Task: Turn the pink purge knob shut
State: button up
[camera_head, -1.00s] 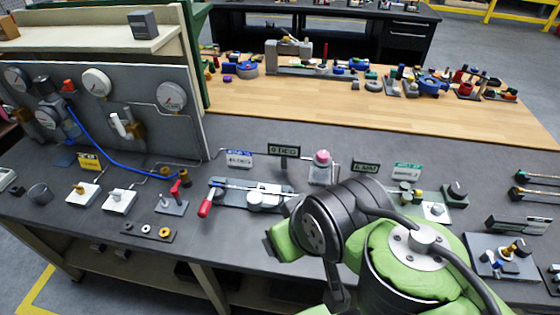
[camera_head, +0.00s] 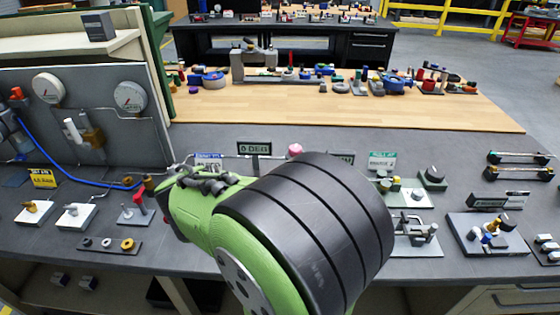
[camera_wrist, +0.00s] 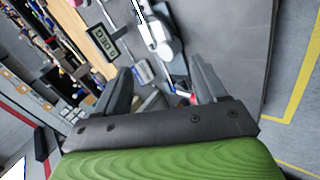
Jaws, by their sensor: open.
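A small red patch and pale bench fittings show beyond the fingers. A dark readout (camera_head: 254,149), which seems to read 0 DEG, stands left of the knob; it also shows in the wrist view (camera_wrist: 107,40).
A gauge panel (camera_head: 90,115) with a blue hose stands at the left. Small valve fixtures sit on the front left of the grey bench. A wooden-topped bench (camera_head: 330,112) lies behind.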

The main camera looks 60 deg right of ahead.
jog(key=d+f+n+g+h+b, duration=0.2)
jog(key=d+f+n+h+b, duration=0.35)
jog(key=d, duration=0.45)
jog(key=n+h+b, duration=0.6)
jog(key=n+b, duration=0.1)
jog(key=n, duration=0.3)
send_near(293, 152)
jog(key=shift+g+y, duration=0.25)
jog(key=shift+g, duration=0.05)
jog(key=d, duration=0.7)
jog(key=w+d, duration=0.1)
jog(key=d, duration=0.2)
jog(key=shift+w+d+r, duration=0.1)
jog(key=shift+d+r, duration=0.15)
jog(key=shift+d, duration=0.05)
